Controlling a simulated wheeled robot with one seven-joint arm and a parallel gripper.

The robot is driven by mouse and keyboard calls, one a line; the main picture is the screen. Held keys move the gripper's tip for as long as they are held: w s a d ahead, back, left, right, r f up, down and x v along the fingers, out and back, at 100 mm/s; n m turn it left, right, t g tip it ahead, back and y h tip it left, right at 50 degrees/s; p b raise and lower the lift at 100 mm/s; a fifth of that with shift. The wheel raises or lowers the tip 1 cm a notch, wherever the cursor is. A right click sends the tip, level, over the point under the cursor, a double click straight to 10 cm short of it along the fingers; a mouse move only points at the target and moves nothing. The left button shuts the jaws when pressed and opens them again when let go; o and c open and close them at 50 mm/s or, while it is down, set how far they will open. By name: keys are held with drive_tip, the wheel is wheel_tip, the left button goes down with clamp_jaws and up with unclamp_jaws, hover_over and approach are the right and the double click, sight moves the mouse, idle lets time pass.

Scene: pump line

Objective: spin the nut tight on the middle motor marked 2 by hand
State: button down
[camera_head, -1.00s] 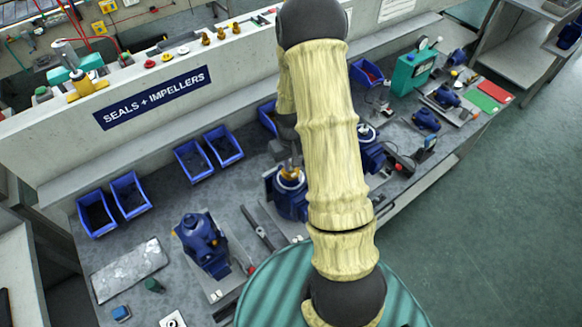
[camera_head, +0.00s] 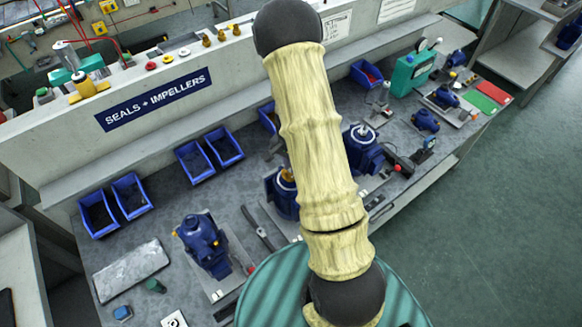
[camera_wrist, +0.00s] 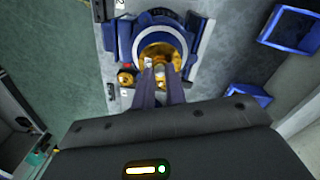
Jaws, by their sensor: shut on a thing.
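The middle motor (camera_head: 284,197) is a blue housing on the bench, partly hidden behind my arm in the head view. A brass-coloured part (camera_head: 287,174) shows on its top. In the wrist view the motor (camera_wrist: 120,40) has a blue ring around a round brass-coloured middle, which I take for the nut (camera_wrist: 160,50). A small white label (camera_wrist: 119,4) by it seems to read 2. My gripper (camera_wrist: 160,68) reaches into that ring, its two fingers close together and shut on the nut. The fingertips partly cover the nut, so its thread and seating are hidden.
Another blue motor (camera_head: 203,245) stands to the left and one (camera_head: 362,152) to the right. Blue bins (camera_head: 222,146) line the back of the bench. A dark bar-like tool (camera_head: 257,229) lies between the left and middle motors. A grey plate (camera_head: 131,270) lies at left.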

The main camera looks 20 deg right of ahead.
drive_tip(key=shift+m, duration=1.1)
drive_tip(key=m+p, duration=0.1)
drive_tip(key=m, duration=0.2)
drive_tip(key=shift+r+p, duration=0.1)
drive_tip(key=shift+p, duration=0.3)
drive_tip(key=shift+m+p, duration=0.6)
drive_tip(key=shift+m, duration=1.4)
drive_tip(key=m+p, duration=0.1)
drive_tip(key=m, duration=0.1)
drive_tip(key=shift+m, duration=0.4)
drive_tip(key=shift+m+p, duration=1.25)
drive_tip(key=shift+m, duration=0.85)
